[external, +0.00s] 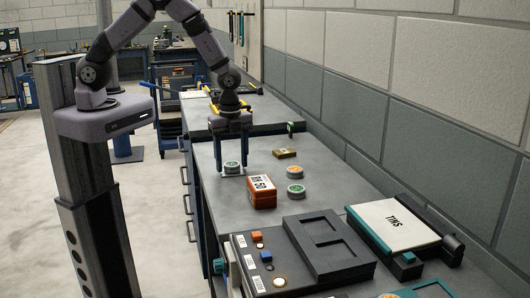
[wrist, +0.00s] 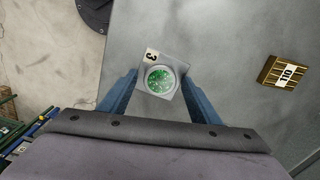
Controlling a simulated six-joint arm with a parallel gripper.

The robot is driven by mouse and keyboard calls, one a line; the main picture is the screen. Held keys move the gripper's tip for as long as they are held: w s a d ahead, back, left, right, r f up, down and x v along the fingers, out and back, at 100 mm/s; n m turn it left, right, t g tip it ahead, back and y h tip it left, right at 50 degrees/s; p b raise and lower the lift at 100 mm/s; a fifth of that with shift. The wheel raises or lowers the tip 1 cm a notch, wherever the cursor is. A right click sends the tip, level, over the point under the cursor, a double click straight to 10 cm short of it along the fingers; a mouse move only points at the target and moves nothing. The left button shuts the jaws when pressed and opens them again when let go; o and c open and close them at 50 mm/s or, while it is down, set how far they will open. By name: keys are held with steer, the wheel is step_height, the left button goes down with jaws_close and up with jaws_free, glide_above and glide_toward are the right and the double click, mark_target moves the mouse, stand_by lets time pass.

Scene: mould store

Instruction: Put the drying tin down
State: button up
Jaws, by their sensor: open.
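A round tin with green contents (external: 232,166) sits on a pale square plate near the left edge of the grey bench. In the wrist view the tin (wrist: 159,80) is on the square plate (wrist: 178,61), which has a tag marked 3. My gripper (external: 233,171) points straight down over it and is open. In the wrist view the blue fingers of my gripper (wrist: 159,90) stand on either side of the tin, with gaps visible. Two similar round tins, one with orange contents (external: 295,171) and one with green (external: 296,190), are to the right.
An orange labelled box (external: 262,191) stands just in front and right of my gripper.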

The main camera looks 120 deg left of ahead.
mark_target(232, 164)
step_height(232, 164, up, 12)
steer(key=b, duration=0.3)
steer(key=shift+r, duration=0.2)
steer(key=s+d+f+n, duration=0.1)
steer(key=s+d+n, duration=0.2)
steer(key=d, duration=0.8)
steer(key=s+d+f+n, duration=0.1)
steer(key=s+d+n, duration=0.2)
steer(key=s+d, duration=0.5)
steer(key=d, duration=0.3)
steer(key=shift+f+n, duration=0.2)
steer(key=shift+n, duration=0.2)
